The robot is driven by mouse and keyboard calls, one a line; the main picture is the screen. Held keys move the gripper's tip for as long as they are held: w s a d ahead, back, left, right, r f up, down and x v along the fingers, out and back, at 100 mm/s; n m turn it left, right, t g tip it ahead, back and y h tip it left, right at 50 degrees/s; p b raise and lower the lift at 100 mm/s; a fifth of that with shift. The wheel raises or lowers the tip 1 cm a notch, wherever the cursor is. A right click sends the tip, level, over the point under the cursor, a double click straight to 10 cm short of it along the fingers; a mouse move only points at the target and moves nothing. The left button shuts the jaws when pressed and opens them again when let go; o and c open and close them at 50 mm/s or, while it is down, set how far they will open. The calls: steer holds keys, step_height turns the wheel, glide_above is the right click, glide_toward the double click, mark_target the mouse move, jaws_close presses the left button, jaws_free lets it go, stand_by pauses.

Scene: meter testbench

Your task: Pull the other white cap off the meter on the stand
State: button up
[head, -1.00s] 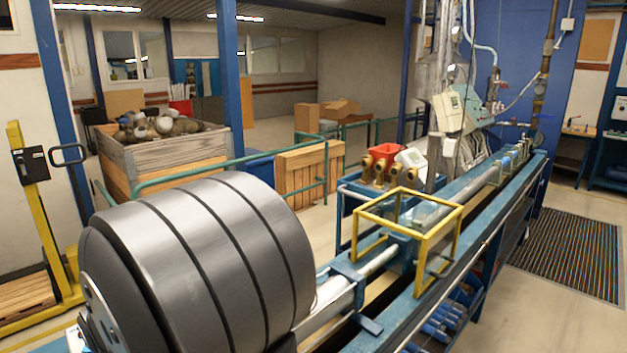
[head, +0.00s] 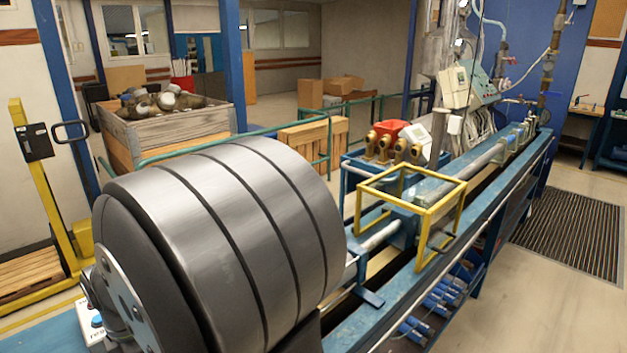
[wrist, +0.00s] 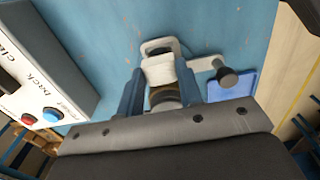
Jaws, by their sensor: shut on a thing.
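My gripper (wrist: 160,90) shows in the wrist view, its two blue fingers closed on a small round part (wrist: 165,97) with grey and brass tones. I cannot tell whether this part is the white cap or an end of the meter. A whitish bracket-like piece (wrist: 168,72) lies at and beyond the fingertips, with a side arm ending in a dark knob (wrist: 227,77). The gripper body hides the near side of the held part. In the head view the gripper and its grasp are hidden.
A white control box (wrist: 40,80) with red and blue buttons stands left of my gripper on a blue surface (wrist: 100,30). A small blue tray (wrist: 232,85) lies to the right. In the head view, a yellow frame (head: 440,213) stands on the long blue bench, with several brass meters (head: 385,148) behind it.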

steer(key=shift+r, duration=2.8)
